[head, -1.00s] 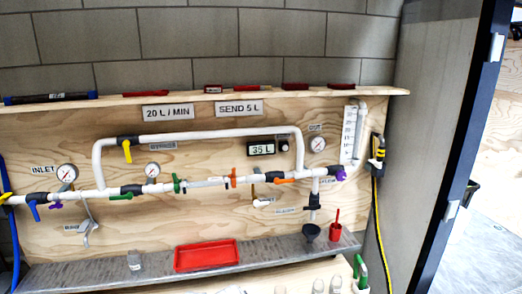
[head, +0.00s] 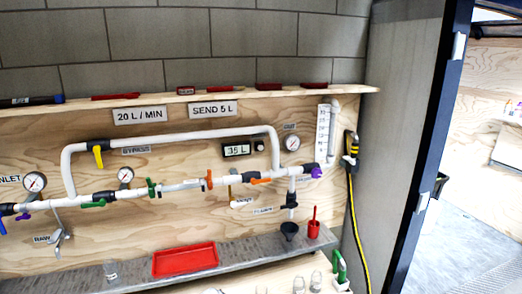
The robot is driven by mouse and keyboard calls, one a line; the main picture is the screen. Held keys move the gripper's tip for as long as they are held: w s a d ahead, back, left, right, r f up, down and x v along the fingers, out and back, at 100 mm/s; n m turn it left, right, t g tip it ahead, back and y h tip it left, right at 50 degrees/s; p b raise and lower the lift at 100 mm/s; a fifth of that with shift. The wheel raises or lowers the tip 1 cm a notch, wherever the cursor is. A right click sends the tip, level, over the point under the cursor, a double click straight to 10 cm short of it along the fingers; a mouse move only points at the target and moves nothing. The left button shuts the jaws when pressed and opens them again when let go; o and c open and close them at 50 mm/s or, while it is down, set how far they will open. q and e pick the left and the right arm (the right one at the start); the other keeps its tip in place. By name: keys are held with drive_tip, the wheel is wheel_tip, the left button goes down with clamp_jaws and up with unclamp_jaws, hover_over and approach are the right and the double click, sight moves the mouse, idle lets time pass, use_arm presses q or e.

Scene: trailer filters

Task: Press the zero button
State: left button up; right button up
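A dark digital display (head: 237,149) is fixed on the plywood panel under the upper white pipe, and appears to read 35 L. Just right of its screen is a small round button or knob (head: 259,144). Its label is too small to read, so I cannot tell whether it is the zero button. Neither of my grippers is in view.
White pipework with coloured valve handles and gauges (head: 292,143) runs across the panel. A dark post (head: 432,140) stands at the right.

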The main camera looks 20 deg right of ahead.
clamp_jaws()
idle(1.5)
